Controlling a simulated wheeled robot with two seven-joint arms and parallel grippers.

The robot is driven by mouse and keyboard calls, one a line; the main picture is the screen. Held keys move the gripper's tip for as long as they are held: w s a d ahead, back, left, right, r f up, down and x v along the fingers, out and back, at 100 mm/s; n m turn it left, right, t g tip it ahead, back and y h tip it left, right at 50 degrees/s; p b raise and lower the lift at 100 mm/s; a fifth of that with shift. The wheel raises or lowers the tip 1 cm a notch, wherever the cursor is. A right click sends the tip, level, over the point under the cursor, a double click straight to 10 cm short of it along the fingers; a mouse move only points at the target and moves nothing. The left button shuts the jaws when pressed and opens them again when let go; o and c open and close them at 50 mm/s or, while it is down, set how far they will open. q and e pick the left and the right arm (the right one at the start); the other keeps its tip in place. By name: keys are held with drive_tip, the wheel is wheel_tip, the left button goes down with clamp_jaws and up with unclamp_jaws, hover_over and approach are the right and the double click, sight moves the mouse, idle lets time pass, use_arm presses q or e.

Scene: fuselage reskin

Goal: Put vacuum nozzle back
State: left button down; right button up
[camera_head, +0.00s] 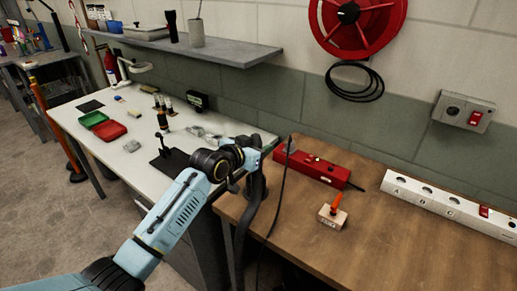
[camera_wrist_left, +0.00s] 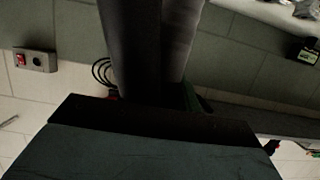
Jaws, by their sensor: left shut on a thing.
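My left gripper (camera_head: 257,160) is at the gap between the white bench and the wooden bench. It is shut on the vacuum nozzle (camera_head: 256,186), a dark tube whose thick hose hangs down at the wooden bench's left edge. In the left wrist view the dark nozzle (camera_wrist_left: 150,45) fills the upper middle, close to the camera. The fingertips and the nozzle's far end are hidden. I cannot pick out the nozzle's holder. My right gripper is not in view.
The wooden bench (camera_head: 400,240) carries a red box (camera_head: 318,167), a small block with an orange-handled tool (camera_head: 333,212) and a white power strip (camera_head: 450,205). A thin black cable (camera_head: 279,200) hangs near my gripper. The white bench (camera_head: 75,120) holds red and green trays (camera_head: 104,126).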

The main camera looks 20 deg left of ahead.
use_arm(q)
drive_tip(key=shift+f, duration=0.1)
drive_tip(key=shift+f, duration=0.1)
drive_tip(key=c, duration=1)
unclamp_jaws()
drive_tip(key=shift+s+a+r, duration=0.1)
drive_tip(key=shift+s+r, duration=0.1)
drive_tip(key=shift+r, duration=0.05)
drive_tip(key=p+v, duration=0.1)
drive_tip(key=v, duration=1)
drive_tip(key=shift+s+r, duration=0.15)
drive_tip(key=shift+s, duration=0.1)
